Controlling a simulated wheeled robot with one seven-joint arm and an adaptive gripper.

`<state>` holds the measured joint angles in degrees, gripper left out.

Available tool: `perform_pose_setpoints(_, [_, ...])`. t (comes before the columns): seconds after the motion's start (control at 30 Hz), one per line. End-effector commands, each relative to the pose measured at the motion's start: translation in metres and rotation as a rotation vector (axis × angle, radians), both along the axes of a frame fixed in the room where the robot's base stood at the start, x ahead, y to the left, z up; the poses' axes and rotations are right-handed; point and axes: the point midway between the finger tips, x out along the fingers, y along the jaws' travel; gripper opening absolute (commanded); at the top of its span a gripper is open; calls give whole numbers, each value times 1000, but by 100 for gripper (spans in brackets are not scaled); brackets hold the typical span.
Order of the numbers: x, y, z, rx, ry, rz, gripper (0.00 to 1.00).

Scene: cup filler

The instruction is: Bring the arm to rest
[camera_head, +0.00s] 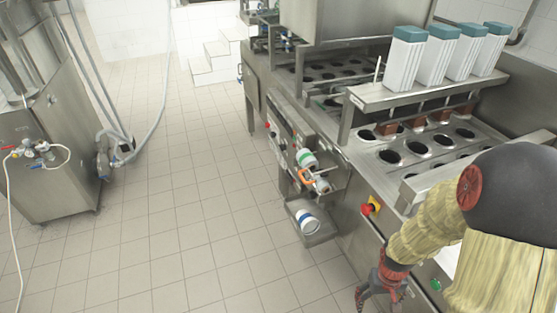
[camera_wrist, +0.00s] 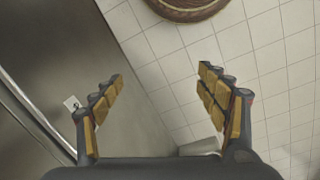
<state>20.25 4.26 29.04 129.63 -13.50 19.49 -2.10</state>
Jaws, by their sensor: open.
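My gripper (camera_head: 378,292) hangs low at the front side of the filling machine (camera_head: 345,215), at the bottom right of the head view. In the wrist view my gripper (camera_wrist: 160,95) has its two padded fingers wide apart with nothing between them. Beyond the fingers are the tiled floor and a grey metal panel (camera_wrist: 45,50). My arm reaches down from the right edge of the head view and covers part of the machine.
White containers with teal lids (camera_head: 437,55) stand on the machine's shelf. A red emergency button (camera_head: 367,209) is on its side, near my arm. A small tray (camera_head: 314,232) holds a white roll or cup (camera_head: 307,221). A steel cabinet (camera_head: 50,125) stands left. The tiled floor (camera_head: 180,220) between is clear.

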Motion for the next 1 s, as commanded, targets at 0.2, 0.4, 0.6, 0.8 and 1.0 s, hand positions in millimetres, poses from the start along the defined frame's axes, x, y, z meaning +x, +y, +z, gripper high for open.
perform_pose_setpoints(0.2, [-10,31,111,-7,-6,-59,74])
perform_pose_setpoints(0.4, [-25,68,196,14,-88,-63,74])
perform_pose_setpoints(0.6, [-31,101,271,34,-284,-12,74])
perform_pose_setpoints(0.8, [-31,121,331,34,-487,61,74])
perform_pose_setpoints(1.0, [-34,132,350,40,-550,104,74])
